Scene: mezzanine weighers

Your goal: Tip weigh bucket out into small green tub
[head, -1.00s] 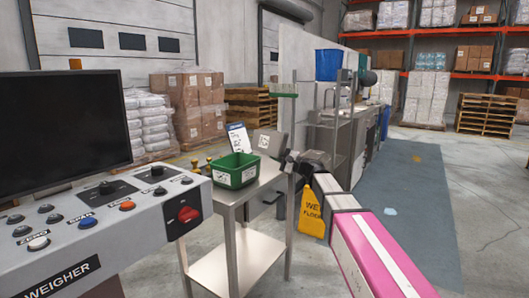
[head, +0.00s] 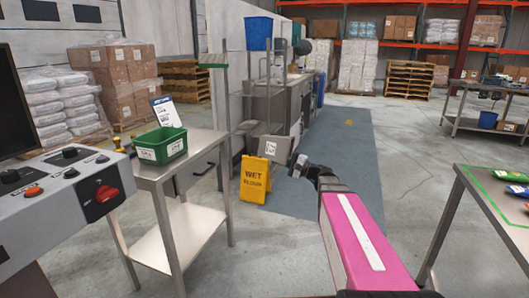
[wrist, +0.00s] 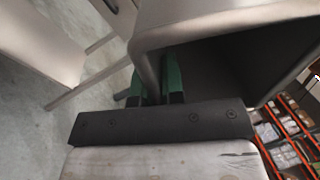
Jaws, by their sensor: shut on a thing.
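The weigh bucket (head: 270,148) is a grey metal bin with a white label, held up in the air and slightly tilted in the head view. My gripper (head: 297,166) is at its right side. In the wrist view the green fingers (wrist: 159,80) are shut on the bucket's wall (wrist: 205,14). Its interior looks dark there; I cannot tell what is inside. The small green tub (head: 161,144) stands upright on a steel stand (head: 195,142), well left of the bucket, with a white label on its side. Its floor is hidden.
The weigher console (head: 70,190) is at left, and a white sign card (head: 162,112) stands behind the tub. A yellow wet-floor sign (head: 255,180) stands on the floor below the bucket. A table with green edging (head: 470,195) is at right. Open floor lies between.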

